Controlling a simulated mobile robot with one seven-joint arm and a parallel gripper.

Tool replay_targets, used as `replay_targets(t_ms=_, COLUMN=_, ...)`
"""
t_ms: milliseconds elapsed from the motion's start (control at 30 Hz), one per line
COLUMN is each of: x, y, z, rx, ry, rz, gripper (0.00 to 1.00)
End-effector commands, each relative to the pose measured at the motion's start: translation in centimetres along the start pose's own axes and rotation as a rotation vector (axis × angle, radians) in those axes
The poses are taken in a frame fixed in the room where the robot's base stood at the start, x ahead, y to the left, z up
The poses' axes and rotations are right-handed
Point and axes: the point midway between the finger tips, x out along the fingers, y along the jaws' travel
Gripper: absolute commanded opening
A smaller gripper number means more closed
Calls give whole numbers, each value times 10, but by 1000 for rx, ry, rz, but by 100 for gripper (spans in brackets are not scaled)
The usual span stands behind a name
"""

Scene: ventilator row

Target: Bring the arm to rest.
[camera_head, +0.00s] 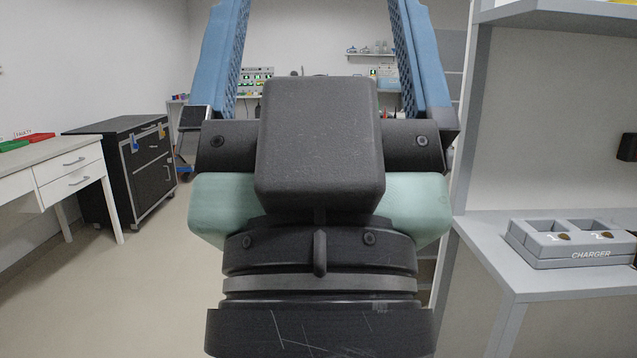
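My gripper (321,25) fills the middle of the head camera view, close to the camera and pointing away from it. Its two blue fingers stand wide apart, one on each side. Their tips run out at the top edge of the picture. Nothing shows held between them. The black wrist and gripper body below hide the middle of the room and the floor ahead.
A grey shelf unit (560,215) with a charger (570,252) stands close on the right. A white desk (60,172) and black wheeled cabinet (155,172) stand left. A far bench with lit panels is partly hidden. Floor (135,280) is clear at left.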

Motion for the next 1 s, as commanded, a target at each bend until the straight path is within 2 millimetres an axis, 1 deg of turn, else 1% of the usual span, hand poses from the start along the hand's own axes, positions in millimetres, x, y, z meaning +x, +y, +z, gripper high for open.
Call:
replay_targets(t_ms=33, x=25, y=0, z=-23, rx=1, ry=-1, rz=0, gripper=94)
replay_targets(t_ms=700, x=179, y=0, z=-166, rx=2, ry=-5, rz=-1, gripper=94)
replay_targets(t_ms=800, x=199, y=0, z=-185, rx=2, ry=-5, rz=-1, gripper=94)
replay_targets(t_ms=900, x=215, y=0, z=-199, rx=2, ry=-5, rz=-2, gripper=94)
replay_targets(t_ms=1000, x=224, y=0, z=-208, rx=2, ry=-5, rz=-2, gripper=94)
